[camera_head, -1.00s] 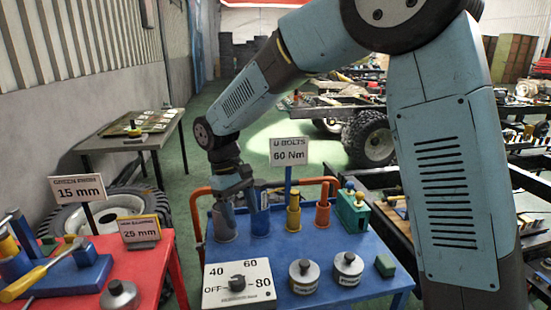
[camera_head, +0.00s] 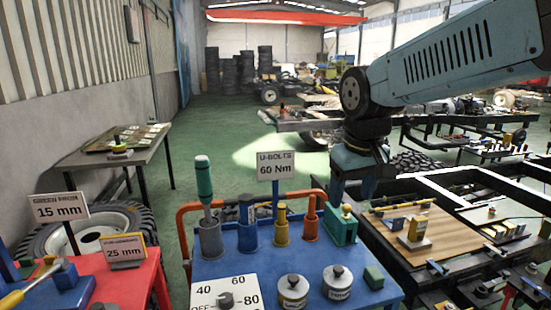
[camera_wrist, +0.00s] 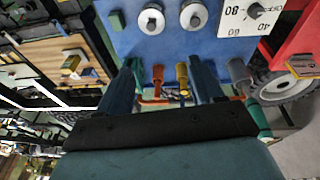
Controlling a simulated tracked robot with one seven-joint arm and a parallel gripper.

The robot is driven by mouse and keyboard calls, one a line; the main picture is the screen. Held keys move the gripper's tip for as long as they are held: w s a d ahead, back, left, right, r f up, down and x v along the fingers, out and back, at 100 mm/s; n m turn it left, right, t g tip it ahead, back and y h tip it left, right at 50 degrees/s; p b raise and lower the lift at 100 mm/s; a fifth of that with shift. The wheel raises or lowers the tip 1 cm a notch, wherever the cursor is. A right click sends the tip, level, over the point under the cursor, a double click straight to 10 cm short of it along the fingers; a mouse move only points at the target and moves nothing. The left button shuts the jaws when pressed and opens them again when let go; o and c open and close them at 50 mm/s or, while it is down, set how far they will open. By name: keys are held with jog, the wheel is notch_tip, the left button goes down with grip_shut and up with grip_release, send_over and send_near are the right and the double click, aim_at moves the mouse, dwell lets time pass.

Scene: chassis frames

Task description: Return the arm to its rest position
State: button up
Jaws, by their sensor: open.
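My gripper (camera_head: 353,192) is open and empty, pointing down at the right of the blue table (camera_head: 254,268), near its back right corner. In the wrist view the two fingers of my gripper (camera_wrist: 163,64) stand apart with nothing held between them. My arm comes in from the upper right of the head view, raised and bent at the wheel-like joint. A green-handled tool (camera_head: 204,180) stands upright in the grey holder (camera_head: 210,240) at the table's left, well apart from my gripper.
On the blue table stand blue, yellow and orange holders, a green block (camera_head: 341,225), two round tins, a dial box (camera_head: 226,296) and the U-BOLTS sign (camera_head: 275,166). A red table (camera_head: 135,285) is at left. Dark chassis rails and a wooden board (camera_head: 400,230) lie at right.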

jog(key=s+d+m+t, duration=0.2)
jog(key=s+d+m, duration=0.1)
jog(key=s+d, duration=0.5)
jog(key=shift+s+t, duration=0.3)
jog(key=shift+t, duration=0.1)
jog(key=shift+d+r, duration=0.1)
dwell(0.4)
